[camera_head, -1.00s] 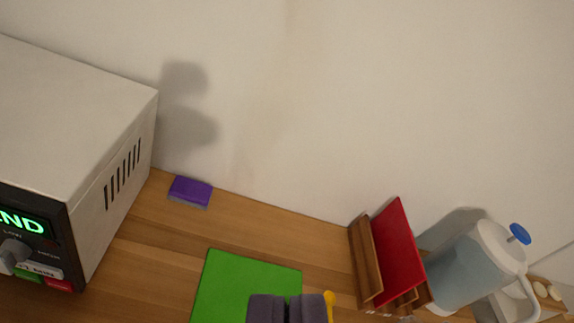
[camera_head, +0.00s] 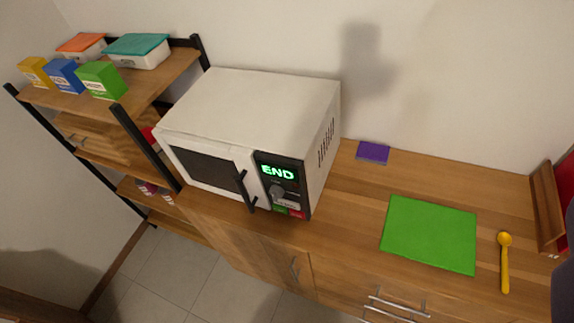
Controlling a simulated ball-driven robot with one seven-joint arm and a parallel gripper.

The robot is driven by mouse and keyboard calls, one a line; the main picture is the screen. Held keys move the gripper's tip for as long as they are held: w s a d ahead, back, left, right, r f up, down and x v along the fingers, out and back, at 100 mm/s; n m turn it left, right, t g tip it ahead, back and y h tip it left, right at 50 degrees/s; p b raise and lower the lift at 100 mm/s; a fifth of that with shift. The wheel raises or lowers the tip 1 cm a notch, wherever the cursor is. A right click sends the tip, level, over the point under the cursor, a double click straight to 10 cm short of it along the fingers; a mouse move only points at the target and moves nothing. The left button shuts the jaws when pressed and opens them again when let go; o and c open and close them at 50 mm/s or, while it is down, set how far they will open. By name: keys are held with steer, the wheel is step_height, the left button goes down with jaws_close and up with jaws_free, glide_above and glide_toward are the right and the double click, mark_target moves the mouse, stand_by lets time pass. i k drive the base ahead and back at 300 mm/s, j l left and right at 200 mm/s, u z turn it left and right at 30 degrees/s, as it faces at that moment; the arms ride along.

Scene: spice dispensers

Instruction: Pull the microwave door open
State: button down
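The white microwave (camera_head: 262,97) stands on the wooden counter, left of the picture's middle. Its door (camera_head: 205,168), with a dark window, looks closed in line with the front. The dark vertical door handle (camera_head: 246,190) is at the door's right side, beside the control panel (camera_head: 280,185). The panel shows a green "END" above a grey knob. A dark grey piece of my gripper or arm (camera_head: 565,290) shows at the lower right edge, far from the handle. The fingertips cannot be made out.
A purple sponge (camera_head: 373,151), a green mat (camera_head: 430,234) and a yellow spoon (camera_head: 504,262) lie right of the microwave. A shelf (camera_head: 150,88) with boxes and lidded containers stands at left. Drawer handles (camera_head: 398,305) stick out below the counter. Tiled floor (camera_head: 170,270) is open in front.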

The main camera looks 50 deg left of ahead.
mark_target(228, 170)
steer(key=k+l+u, duration=0.25)
steer(key=k+u, duration=0.25)
steer(key=k+l+u, duration=0.1)
steer(key=k+u, duration=0.35)
steer(key=i, duration=0.1)
